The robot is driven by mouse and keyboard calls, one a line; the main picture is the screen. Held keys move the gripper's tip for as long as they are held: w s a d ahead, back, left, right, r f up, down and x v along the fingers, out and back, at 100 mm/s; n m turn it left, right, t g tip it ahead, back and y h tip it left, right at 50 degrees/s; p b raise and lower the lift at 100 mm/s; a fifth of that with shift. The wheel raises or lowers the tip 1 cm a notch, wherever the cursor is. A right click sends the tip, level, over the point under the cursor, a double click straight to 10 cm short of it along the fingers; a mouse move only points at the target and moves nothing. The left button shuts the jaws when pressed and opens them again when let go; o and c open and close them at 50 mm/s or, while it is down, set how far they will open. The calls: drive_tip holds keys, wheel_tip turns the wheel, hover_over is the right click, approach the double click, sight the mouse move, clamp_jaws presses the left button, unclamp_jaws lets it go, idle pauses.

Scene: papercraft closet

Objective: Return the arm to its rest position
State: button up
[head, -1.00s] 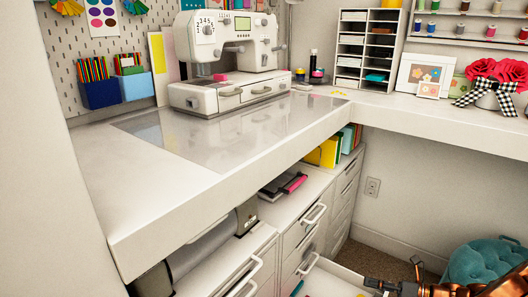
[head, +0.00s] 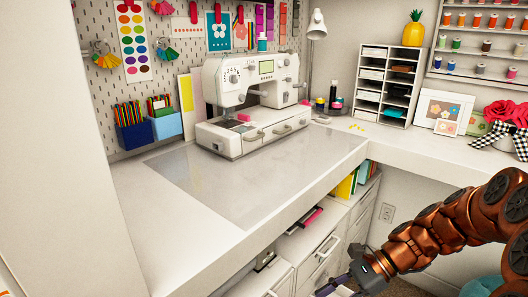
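My arm (head: 450,225), copper-coloured with black joints, reaches in from the right edge of the head view. It bends down and to the left, in front of the drawers below the counter. My gripper (head: 335,288) is at the bottom edge of the view, beside the drawer fronts. Its fingers are small and cut off by the frame, so I cannot tell whether they are open or shut or hold anything.
The white counter (head: 150,215) carries a sewing machine (head: 240,130) at the back and a white shelf organizer (head: 385,90) in the corner. White drawers (head: 318,255) stand below its front edge. A teal stool (head: 482,286) is partly hidden behind my arm. The counter's front half is clear.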

drive_tip(key=s+d+r+n+h+p, duration=0.1)
drive_tip(key=s+r+n+h+p, duration=0.4)
drive_tip(key=s+r, duration=0.5)
drive_tip(key=s+d+r+n+h+p, duration=0.2)
drive_tip(key=s+r+n+h+p, duration=0.3)
drive_tip(key=s+r+n+p, duration=0.5)
drive_tip(key=shift+s+d+n+h, duration=0.3)
drive_tip(key=shift+h, duration=0.1)
drive_tip(key=shift+a+f, duration=0.1)
drive_tip(key=shift+a, duration=0.05)
